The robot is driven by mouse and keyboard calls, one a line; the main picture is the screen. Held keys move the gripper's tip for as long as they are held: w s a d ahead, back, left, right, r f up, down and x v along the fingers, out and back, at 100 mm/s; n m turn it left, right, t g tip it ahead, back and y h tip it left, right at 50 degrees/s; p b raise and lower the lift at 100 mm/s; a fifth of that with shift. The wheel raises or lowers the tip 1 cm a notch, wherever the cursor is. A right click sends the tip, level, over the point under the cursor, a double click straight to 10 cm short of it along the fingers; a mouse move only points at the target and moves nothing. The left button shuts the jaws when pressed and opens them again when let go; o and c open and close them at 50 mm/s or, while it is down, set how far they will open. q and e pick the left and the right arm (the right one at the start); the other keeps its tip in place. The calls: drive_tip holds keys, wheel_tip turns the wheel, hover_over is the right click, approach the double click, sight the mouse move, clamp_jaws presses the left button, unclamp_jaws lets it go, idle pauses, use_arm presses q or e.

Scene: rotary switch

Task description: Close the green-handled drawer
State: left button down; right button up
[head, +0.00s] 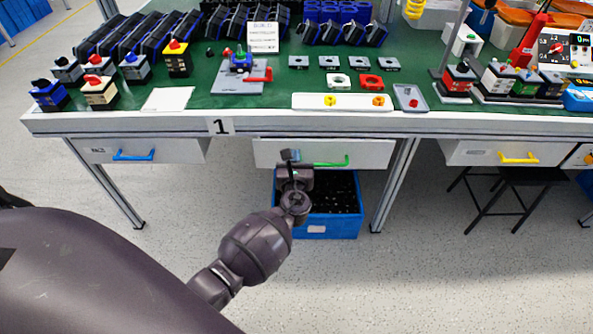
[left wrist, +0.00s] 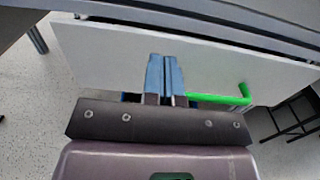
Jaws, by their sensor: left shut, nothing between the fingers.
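The drawer (head: 370,156) with the green handle (head: 330,163) is under the middle of the workbench. In the left wrist view its pale front (left wrist: 110,52) fills the upper middle. A dark gap shows along its top edge, so it looks slightly open. My left gripper (head: 290,155) is in front of the drawer face, just left of the green handle. In the left wrist view its blue fingers (left wrist: 165,78) are together and empty, pointing at the front. The green handle (left wrist: 222,98) is to their right. I cannot tell if the fingertips touch the front. My right gripper is out of view.
A blue-handled drawer (head: 185,150) is to the left, and a yellow-handled drawer (head: 470,153) is to the right. A blue crate (head: 318,228) of dark parts stands on the floor below. A table leg (head: 394,185) and a black stool (head: 505,180) stand to the right.

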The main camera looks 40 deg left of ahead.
sight(295, 143)
use_arm(q)
drive_tip(key=shift+x, duration=1.8)
